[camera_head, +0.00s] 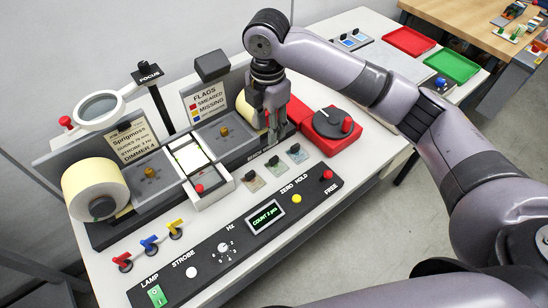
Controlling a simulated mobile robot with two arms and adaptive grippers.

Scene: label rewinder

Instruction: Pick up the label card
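A printed card headed "Sprigmoss" (136,143) stands upright in a dark clip behind the left spindle, beside the cream label roll (94,188). A second printed card headed "FLAGS" (208,101) stands upright on the back panel, left of my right gripper. I cannot tell which of them is the label card. My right gripper (271,128) points down at the right end of the rewinder, in front of a partly hidden cream roll (246,112). Its fingertips are small and dark here, so its opening is unclear. My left gripper is out of view.
A round magnifier (100,108) and a FOCUS post (149,76) rise at the back left. A red base with a black dial (331,124) is right of the gripper. The control panel (235,240) runs along the front. Red (409,41) and green (452,66) trays lie far right.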

